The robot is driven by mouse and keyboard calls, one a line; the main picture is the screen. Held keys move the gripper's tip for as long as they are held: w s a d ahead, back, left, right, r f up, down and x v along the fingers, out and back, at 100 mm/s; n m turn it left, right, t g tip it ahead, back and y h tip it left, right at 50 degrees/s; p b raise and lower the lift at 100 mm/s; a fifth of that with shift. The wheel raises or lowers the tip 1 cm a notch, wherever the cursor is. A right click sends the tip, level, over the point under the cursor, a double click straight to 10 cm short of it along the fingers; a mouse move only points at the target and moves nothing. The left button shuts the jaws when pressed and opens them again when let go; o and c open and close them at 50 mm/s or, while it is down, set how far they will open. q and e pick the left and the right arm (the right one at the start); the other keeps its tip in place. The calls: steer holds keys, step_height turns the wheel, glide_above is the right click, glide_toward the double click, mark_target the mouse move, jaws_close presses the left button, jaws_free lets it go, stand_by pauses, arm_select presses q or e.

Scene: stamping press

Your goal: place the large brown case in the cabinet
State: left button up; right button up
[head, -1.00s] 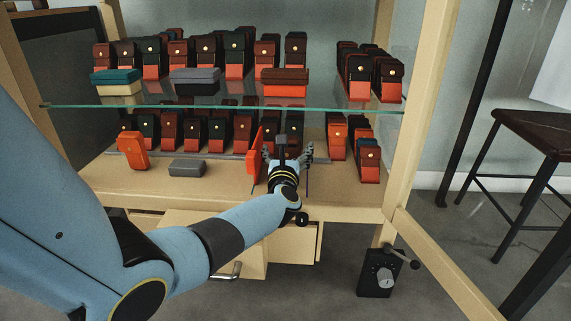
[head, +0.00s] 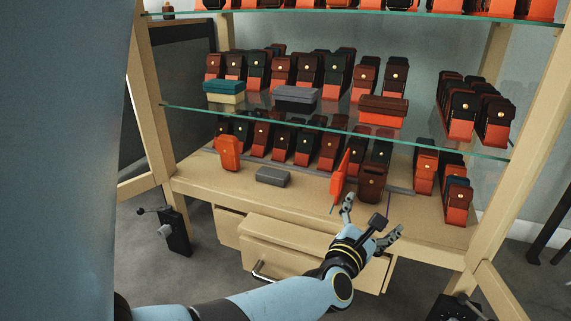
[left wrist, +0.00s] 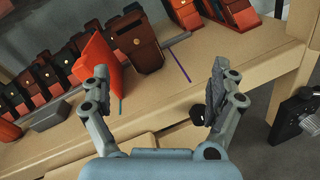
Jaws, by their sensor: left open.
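A large brown case (head: 372,183) stands upright on the cabinet's wooden bottom shelf (head: 320,208), just right of a thin orange-red upright piece (head: 340,178). It also shows in the left wrist view (left wrist: 135,42), beyond the fingers and left of centre. My left gripper (head: 373,217) is open and empty, in front of the case and apart from it, near the shelf's front edge. In the left wrist view the spread fingers of the left gripper (left wrist: 160,78) have only shelf between them. My right gripper is not in view.
An orange case (head: 228,152) and a grey box (head: 273,176) sit on the bottom shelf to the left. Rows of cases stand behind and right. A glass shelf (head: 330,128) with more cases hangs above. A drawer (head: 300,250) is below the shelf.

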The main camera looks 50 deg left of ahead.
arm_select(q)
steer(key=s+d+f+m+g+h, duration=0.15)
steer(key=s+d+m+h, duration=0.25)
steer(key=s+m, duration=0.45)
steer(key=s+d+f+m+g+h, duration=0.1)
steer(key=s+d+m+g+h, duration=0.25)
steer(key=m, duration=0.85)
steer(key=s+a+r+m+g+y, duration=0.1)
steer(key=s+m+g, duration=0.3)
steer(key=s+m, duration=1.1)
steer(key=shift+s+r+m+g, duration=0.3)
steer(key=shift+s+m, duration=0.05)
steer(key=shift+s, duration=0.75)
steer(key=shift+a+f, duration=0.1)
